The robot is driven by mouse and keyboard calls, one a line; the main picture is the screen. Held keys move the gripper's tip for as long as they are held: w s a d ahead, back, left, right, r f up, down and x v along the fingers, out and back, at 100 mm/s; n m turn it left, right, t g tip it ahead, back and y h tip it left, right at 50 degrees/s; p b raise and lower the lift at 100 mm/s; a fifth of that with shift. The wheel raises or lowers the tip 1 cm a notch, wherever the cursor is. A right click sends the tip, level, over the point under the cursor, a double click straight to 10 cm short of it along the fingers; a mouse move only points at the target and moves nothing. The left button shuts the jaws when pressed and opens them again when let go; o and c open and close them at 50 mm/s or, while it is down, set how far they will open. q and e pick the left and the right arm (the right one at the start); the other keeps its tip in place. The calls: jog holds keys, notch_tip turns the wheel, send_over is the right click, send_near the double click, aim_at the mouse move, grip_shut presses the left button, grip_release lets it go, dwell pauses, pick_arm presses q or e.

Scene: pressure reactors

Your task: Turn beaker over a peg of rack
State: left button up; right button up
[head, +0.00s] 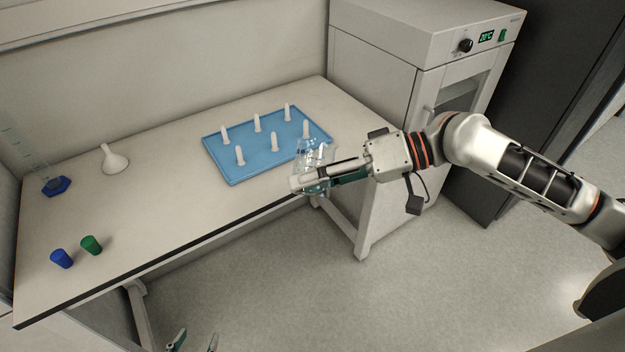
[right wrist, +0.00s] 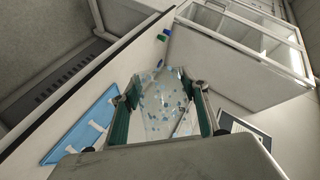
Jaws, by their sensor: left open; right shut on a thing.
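A blue rack (head: 222,165) with several white upright pegs lies on the table. It also shows at the left of the right wrist view (right wrist: 62,150). My right gripper (head: 312,185) is shut on a clear glass beaker (head: 314,156) at the rack's front right corner, near the table edge. In the right wrist view the transparent beaker (right wrist: 160,100) is between the two green-padded fingers. The beaker overlaps the front right peg (head: 321,150) in the head view; I cannot tell whether it is around it. My left gripper (head: 192,342) is open and empty at the bottom edge, off the table.
A white oven (head: 395,80) stands right of the table (head: 160,215). The table's middle front is clear.

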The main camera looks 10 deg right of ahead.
jog(key=shift+m, duration=1.3)
jog(key=m, duration=0.2)
jog(key=shift+m, duration=0.4)
jog(key=m, duration=0.3)
jog(key=shift+m, duration=0.4)
jog(key=m, duration=0.3)
jog(key=shift+m, duration=0.4)
jog(key=m, duration=0.3)
